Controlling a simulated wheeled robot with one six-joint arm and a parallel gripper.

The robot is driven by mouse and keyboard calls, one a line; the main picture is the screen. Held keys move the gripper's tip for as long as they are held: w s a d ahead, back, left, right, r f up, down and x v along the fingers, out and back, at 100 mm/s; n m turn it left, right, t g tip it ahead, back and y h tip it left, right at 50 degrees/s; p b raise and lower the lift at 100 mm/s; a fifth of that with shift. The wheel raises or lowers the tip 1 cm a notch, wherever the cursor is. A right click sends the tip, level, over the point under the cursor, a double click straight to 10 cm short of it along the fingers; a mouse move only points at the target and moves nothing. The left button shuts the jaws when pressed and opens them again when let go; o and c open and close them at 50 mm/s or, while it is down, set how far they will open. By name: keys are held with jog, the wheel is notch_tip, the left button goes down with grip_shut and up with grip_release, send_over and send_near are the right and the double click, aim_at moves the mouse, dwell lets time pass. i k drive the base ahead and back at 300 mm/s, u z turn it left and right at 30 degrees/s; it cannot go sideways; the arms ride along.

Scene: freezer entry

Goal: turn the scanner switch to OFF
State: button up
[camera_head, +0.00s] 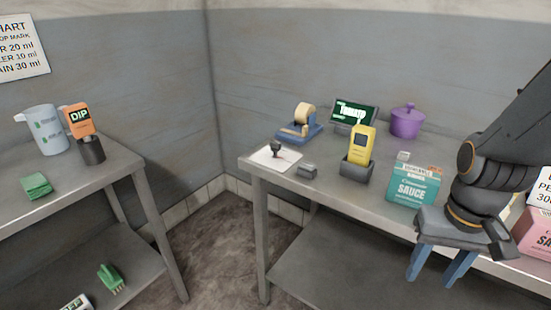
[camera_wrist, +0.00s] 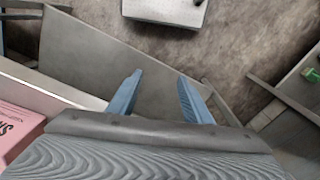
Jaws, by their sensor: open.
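A yellow handheld device, which looks like the scanner (camera_head: 362,142), stands upright in a dark holder (camera_head: 355,172) on the right metal table. A small dark knob-like piece (camera_head: 276,148) sits on a white plate (camera_head: 268,160) near that table's left corner; I cannot tell whether it is the scanner switch or how it is set. My gripper (camera_head: 438,264) hangs at the front edge of the right table, to the right of the scanner and apart from it. Its blue fingers are open and empty, and they also show in the wrist view (camera_wrist: 158,95). The scanner is not visible there.
A teal sauce box (camera_head: 413,187) stands between the scanner and my arm, with a pink box (camera_head: 533,232) to the right. A tape dispenser (camera_head: 301,124), a green sign (camera_head: 354,115) and a purple pot (camera_head: 407,121) stand behind. A small grey block (camera_head: 308,170) lies near the front edge.

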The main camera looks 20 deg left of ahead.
aim_at(274, 146)
jog(key=u, duration=0.65)
jog(key=k, duration=1.05)
jog(key=u, duration=1.5)
jog(key=i, duration=0.95)
jog(key=z, duration=1.15)
jog(key=i, duration=0.65)
jog(key=z, duration=0.8)
